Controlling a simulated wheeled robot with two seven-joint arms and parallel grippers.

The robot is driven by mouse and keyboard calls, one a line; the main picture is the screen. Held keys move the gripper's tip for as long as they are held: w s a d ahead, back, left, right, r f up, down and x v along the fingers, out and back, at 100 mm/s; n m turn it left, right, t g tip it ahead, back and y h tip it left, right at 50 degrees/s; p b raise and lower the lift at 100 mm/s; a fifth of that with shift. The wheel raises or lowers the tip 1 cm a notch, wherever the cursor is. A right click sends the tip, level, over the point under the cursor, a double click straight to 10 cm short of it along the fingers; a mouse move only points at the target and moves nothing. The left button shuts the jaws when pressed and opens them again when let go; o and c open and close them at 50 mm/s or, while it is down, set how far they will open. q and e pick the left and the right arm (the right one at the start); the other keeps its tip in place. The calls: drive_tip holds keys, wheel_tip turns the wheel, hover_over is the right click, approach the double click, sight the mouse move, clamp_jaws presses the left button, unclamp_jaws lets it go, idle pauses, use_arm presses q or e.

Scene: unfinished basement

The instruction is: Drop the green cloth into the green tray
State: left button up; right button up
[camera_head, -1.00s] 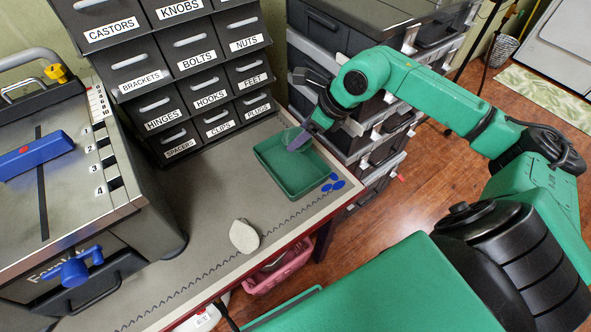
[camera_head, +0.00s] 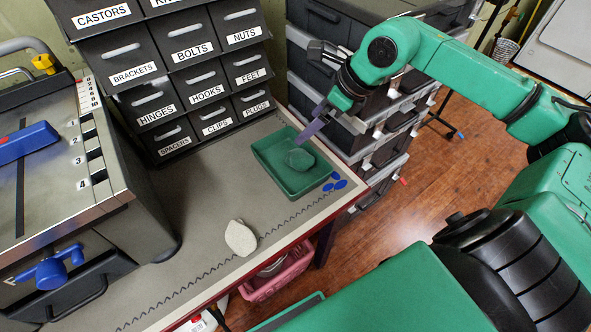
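The green tray (camera_head: 262,165) sits on the grey worktop, in front of the labelled bins. The green cloth (camera_head: 299,159) lies crumpled inside it, toward its right side. My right gripper (camera_head: 305,136) is above the tray's back right edge, its purple-grey finger pointing down and left. It is apart from the cloth and holds nothing visible. One finger largely hides the other, but the cloth has come free of them, so I take the gripper as open. My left gripper is not in view.
A pale roundish object (camera_head: 241,238) lies on the worktop in front of the tray. Blue ovals (camera_head: 335,182) mark the worktop right of it. Labelled bins (camera_head: 200,85) stand behind, dark stacked crates (camera_head: 375,130) to the right, a grey machine (camera_head: 80,190) at left.

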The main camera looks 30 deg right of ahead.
use_arm(q)
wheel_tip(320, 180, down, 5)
drive_tip(key=b, duration=0.3)
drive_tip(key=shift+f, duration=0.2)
use_arm(e)
drive_tip(key=v, duration=0.9)
drive_tip(key=shift+s+r, duration=0.2)
drive_tip(key=shift+r, duration=0.1)
